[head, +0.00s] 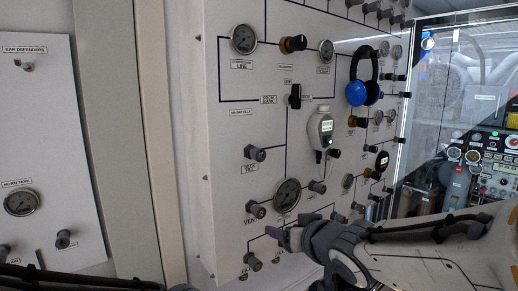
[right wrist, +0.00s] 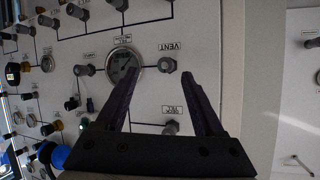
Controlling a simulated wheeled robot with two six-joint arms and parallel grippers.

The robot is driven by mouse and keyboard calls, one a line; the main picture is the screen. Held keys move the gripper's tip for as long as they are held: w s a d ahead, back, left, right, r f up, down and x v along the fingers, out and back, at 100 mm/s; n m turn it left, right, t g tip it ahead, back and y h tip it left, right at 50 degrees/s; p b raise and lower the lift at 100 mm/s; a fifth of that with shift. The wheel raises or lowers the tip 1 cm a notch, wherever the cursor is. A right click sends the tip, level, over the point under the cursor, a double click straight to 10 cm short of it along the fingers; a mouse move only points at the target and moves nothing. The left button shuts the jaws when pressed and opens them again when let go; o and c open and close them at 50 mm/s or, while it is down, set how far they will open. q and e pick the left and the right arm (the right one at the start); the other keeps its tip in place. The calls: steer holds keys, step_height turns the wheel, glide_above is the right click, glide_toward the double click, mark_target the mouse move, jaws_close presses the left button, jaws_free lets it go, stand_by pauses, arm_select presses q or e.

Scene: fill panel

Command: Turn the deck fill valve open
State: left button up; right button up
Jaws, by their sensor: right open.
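The deck fill valve (head: 255,153) is a small grey knob on the white panel, above its "DECK FILL" label. In the right wrist view, where the panel appears upside down, the deck fill valve (right wrist: 171,127) shows low between my fingers, partly near the gripper body. My right gripper (head: 280,237) is below the valve in the head view, near the panel's lower edge. In the wrist view the right gripper (right wrist: 155,75) is open and empty, its fingertips either side of the space near the gauge and vent knob. My left gripper is not visible.
The vent knob (head: 256,210) and a round gauge (head: 287,195) sit below the deck fill valve. Blue ear defenders (head: 357,93) and a handheld device (head: 320,131) hang to the right. A second panel (head: 50,130) stands at the left.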

mark_target(261, 156)
step_height(261, 156, up, 13)
steer(key=w+n+t+y+p, duration=0.1)
steer(key=w+t+y+p, duration=0.15)
steer(key=y, duration=0.25)
steer(key=p+x, duration=0.1)
steer(key=x, duration=0.9)
steer(key=shift+w+d+r, duration=0.1)
steer(key=shift+w+d, duration=0.05)
steer(key=shift+w, duration=0.1)
jaws_close()
